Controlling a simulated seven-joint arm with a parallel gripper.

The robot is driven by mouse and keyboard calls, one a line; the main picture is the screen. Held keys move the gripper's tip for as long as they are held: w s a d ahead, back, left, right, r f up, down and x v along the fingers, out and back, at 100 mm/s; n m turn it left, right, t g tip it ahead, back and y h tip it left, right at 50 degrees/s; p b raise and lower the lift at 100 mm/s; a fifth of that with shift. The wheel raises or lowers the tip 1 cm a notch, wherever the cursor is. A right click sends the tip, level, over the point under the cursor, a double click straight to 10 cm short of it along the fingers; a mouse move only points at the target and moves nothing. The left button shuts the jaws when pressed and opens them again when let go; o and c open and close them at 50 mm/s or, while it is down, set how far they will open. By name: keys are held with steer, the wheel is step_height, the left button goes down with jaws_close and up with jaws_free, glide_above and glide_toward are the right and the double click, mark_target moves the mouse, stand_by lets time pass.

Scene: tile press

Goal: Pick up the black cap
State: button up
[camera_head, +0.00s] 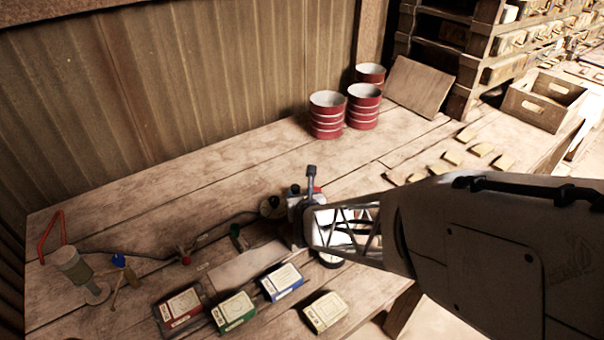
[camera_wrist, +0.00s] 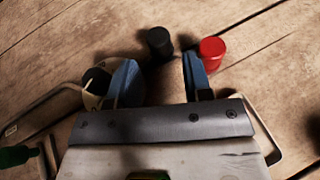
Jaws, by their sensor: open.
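A small black cylinder, which looks like the black cap (camera_wrist: 160,42), stands on the wooden table just beyond my fingertips in the wrist view. It lies between the lines of the two blue fingers, and I see no contact. It also shows as a small dark shape in the head view (camera_head: 295,189). My gripper (camera_wrist: 159,64) is open with nothing between its fingers. In the head view my gripper (camera_head: 304,188) is low over the table, and my arm hides part of the area around it.
A red cap (camera_wrist: 211,51) stands close right of the black one. A black-and-beige round piece (camera_wrist: 96,82) is beside the left finger. Several boxed cards (camera_head: 283,281) lie at the front. Red drums (camera_head: 327,115) stand at the back.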

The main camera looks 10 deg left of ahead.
mark_target(296, 190)
steer(key=shift+w, duration=0.1)
steer(key=shift+x, duration=2.55)
steer(key=shift+a, duration=0.15)
steer(key=c, duration=0.7)
